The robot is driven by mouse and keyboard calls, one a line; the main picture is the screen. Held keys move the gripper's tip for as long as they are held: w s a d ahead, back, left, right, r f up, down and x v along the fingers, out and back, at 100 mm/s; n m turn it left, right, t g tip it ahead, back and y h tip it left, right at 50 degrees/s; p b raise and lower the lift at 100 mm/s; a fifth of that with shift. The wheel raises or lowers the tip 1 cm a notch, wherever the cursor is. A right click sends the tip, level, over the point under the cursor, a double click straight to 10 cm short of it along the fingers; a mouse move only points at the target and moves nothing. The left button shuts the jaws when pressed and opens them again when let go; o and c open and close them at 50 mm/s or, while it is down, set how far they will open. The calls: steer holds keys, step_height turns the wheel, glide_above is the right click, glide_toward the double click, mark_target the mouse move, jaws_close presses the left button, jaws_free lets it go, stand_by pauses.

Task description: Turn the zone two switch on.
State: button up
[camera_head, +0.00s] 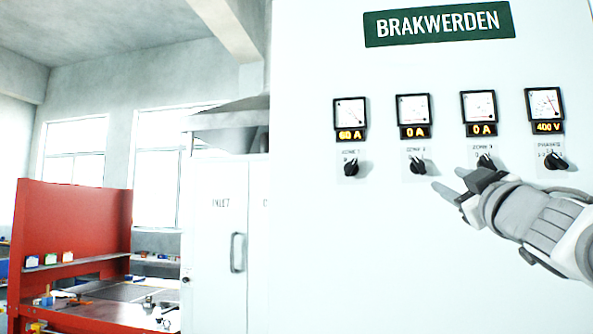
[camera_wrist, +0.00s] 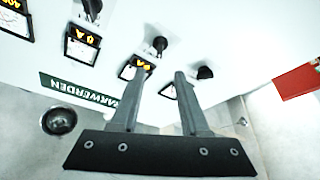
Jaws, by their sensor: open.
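The zone two switch (camera_head: 417,167) is a black rotary knob on the white panel, second from the left, under a meter reading 0 A (camera_head: 415,132). Its knob also shows in the wrist view (camera_wrist: 160,45), just beyond my fingertips. Its exact pointer angle is too small to tell. My gripper (camera_head: 450,179) is open and empty, with its fingers to the right of and slightly below that knob in the head view. In the wrist view the two fingers (camera_wrist: 160,71) are spread apart, with no visible contact with the knob.
The zone one knob (camera_head: 351,168) sits left under a 60 A display. The zone three knob (camera_head: 486,161), under 0 A, is partly behind my gripper. The phases knob (camera_head: 556,161) is far right. A red workbench (camera_head: 75,235) stands at left.

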mark_target(421, 166)
steer(key=p+x, duration=0.2)
steer(key=x, duration=1)
steer(key=shift+w+r, duration=0.1)
steer(key=shift+w, duration=0.1)
jaws_close()
